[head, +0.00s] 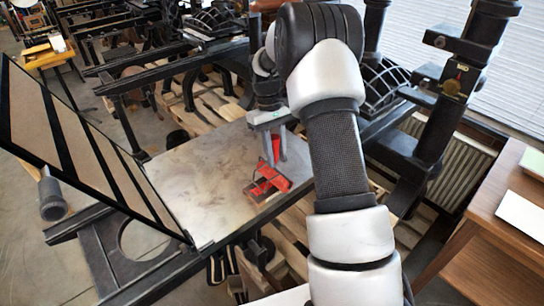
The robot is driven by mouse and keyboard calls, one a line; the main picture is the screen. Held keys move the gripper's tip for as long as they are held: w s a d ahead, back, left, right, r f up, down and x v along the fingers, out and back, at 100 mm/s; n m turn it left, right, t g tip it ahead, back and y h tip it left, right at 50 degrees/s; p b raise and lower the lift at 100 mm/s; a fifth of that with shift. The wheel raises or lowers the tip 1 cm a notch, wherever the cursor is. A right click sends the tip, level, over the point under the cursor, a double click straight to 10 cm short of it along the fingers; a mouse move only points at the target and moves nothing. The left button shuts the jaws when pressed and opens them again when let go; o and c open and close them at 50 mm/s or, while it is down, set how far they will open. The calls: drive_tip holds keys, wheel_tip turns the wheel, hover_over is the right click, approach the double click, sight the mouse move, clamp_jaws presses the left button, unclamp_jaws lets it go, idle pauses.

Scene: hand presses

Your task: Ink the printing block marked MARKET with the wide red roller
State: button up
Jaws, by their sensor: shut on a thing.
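My gripper (275,157) points down over the metal plate of a press, with its fingers shut on the red handle of a roller. The red roller (273,178) is below the fingers, tilted over a small reddish-brown block (257,195) near the front right edge of the plate. The roller hides part of the block. I cannot tell whether they touch. No marking on the block is readable from here, so I cannot tell whether it says MARKET.
The press plate (195,180) is bare to the left. A hinged frame (75,145) stands raised at its left edge. Dark press columns (455,85) stand at the right. A wooden table (500,225) with a white sheet is at the far right.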

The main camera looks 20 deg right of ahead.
drive_tip(key=shift+w+d, duration=0.35)
drive_tip(key=shift+d, duration=0.45)
drive_tip(key=s+a, duration=0.4)
drive_tip(key=a, duration=0.5)
drive_tip(key=shift+a+b, duration=0.25)
drive_tip(key=shift+b, duration=0.1)
idle(0.4)
wheel_tip(320, 180, up, 5)
drive_tip(key=shift+p, duration=0.35)
idle(1.1)
drive_tip(key=shift+f+b, duration=1.05)
drive_tip(key=shift+f, duration=1.45)
